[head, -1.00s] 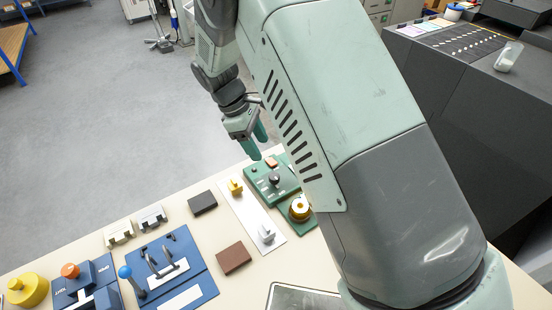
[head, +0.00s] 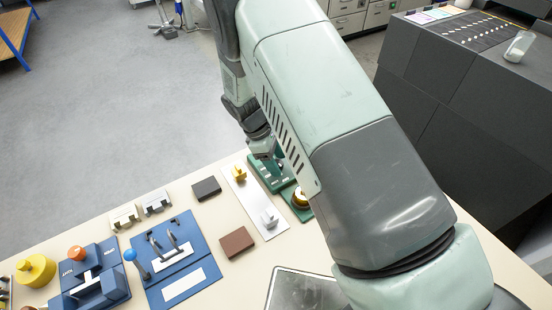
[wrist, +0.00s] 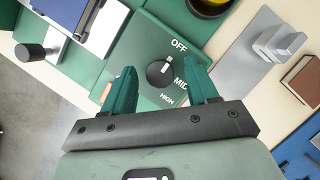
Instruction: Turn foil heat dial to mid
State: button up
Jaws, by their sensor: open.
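The foil heat dial (wrist: 160,72) is a black round knob on a green panel (wrist: 143,38), printed OFF, MID and HIGH. Its white pointer mark points toward OFF. My gripper (wrist: 160,80) is open, its two green fingers apart on the left and right of the dial in the wrist view. Clear panel shows between the dial and each finger. I cannot tell how far the fingertips are above the panel. In the head view the green panel (head: 256,167) is partly hidden by my arm, and the fingertips are hard to make out.
A grey plate (head: 268,232) with a yellow knob (head: 239,174) and a grey handle (head: 269,218) lies beside the panel. A gold round part (head: 300,198) sits on another green base. Brown (head: 237,242) and dark (head: 206,188) blocks lie left, blue fixtures (head: 170,260) farther left.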

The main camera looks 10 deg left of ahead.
jog(key=shift+c, duration=0.2)
jog(key=c, duration=1)
jog(key=shift+m, duration=0.3)
jog(key=m+g, duration=0.1)
jog(key=m, duration=0.3)
jog(key=shift+w+g, duration=0.2)
jog(key=shift+g, duration=0.2)
jog(key=m, duration=0.2)
jog(key=m+g+y, duration=0.1)
jog(key=m, duration=0.2)
jog(key=shift+d+g, duration=0.1)
jog(key=shift+g, duration=0.2)
jog(key=m+y, duration=0.1)
jog(key=m, duration=0.3)
jog(key=shift+w+d+g+y, duration=0.1)
jog(key=shift+g+y, duration=0.3)
jog(key=shift+d+m+y, duration=0.1)
jog(key=shift+m+y, duration=0.7)
jog(key=shift+m, duration=1.3)
